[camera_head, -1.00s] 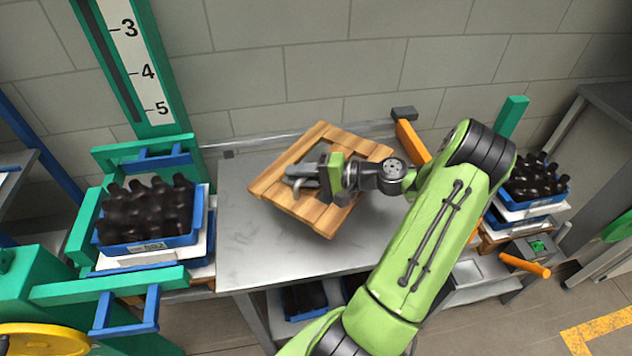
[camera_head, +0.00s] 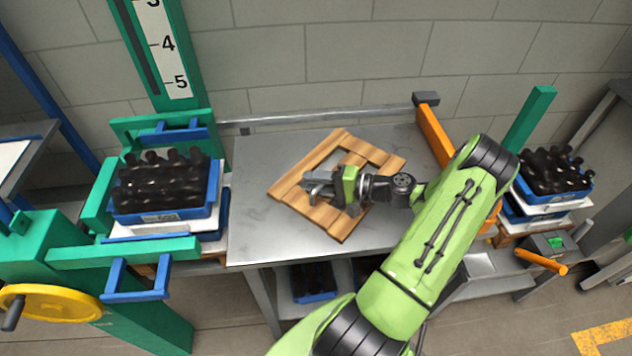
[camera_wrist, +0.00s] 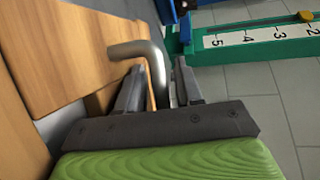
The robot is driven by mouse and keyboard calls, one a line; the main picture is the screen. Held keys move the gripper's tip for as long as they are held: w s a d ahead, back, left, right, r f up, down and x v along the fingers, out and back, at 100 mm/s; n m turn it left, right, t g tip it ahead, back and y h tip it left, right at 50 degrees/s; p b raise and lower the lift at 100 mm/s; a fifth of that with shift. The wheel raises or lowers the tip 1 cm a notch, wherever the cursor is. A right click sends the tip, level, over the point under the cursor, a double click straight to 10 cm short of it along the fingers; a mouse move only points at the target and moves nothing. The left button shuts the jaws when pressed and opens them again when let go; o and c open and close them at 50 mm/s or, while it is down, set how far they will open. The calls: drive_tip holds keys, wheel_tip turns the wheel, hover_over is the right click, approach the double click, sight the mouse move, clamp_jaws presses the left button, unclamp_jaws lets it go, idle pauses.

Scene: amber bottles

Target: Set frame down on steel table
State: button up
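The wooden frame (camera_head: 310,172) is a slatted, light-brown square with openings. In the head view it lies turned at an angle over the middle of the steel table (camera_head: 262,225); I cannot tell whether it touches the top. My gripper (camera_head: 318,184) is over the frame's middle. In the wrist view my gripper (camera_wrist: 158,88) has its two fingers on either side of a bent metal handle (camera_wrist: 157,65), which stands out beside the frame's wood (camera_wrist: 95,45). The fingers look closed on the handle.
A blue crate of dark bottles (camera_head: 165,215) stands left of the table in a green press. Another bottle crate (camera_head: 560,190) stands at right. An orange bar (camera_head: 433,135) stands at the table's right back. The table's left and front areas are bare.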

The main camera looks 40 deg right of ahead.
drive_tip(key=shift+o, duration=0.5)
drive_tip(key=shift+r, duration=0.25)
drive_tip(key=v, duration=1.2)
drive_tip(key=shift+f+p, duration=0.1)
drive_tip(key=shift+p, duration=0.3)
drive_tip(key=w+a+r+n+g+h, duration=0.1)
drive_tip(key=w+a+r+n+g, duration=0.1)
drive_tip(key=a+r+n+g, duration=0.3)
drive_tip(key=w+a+r+g+h, duration=0.1)
drive_tip(key=w+a+g, duration=0.1)
drive_tip(key=a, duration=0.5)
drive_tip(key=w+a+r+n+g+h, duration=0.2)
drive_tip(key=a+n+g, duration=0.15)
drive_tip(key=a, duration=0.25)
drive_tip(key=s+a+r+n+t+h, duration=0.2)
drive_tip(key=s+a+r+n+h, duration=0.1)
drive_tip(key=s+a+r, duration=0.6)
drive_tip(key=s+h, duration=0.1)
drive_tip(key=s, duration=0.2)
drive_tip(key=shift+s+a+n+t, duration=0.25)
drive_tip(key=shift+s+n+t, duration=0.1)
drive_tip(key=shift+s, duration=0.05)
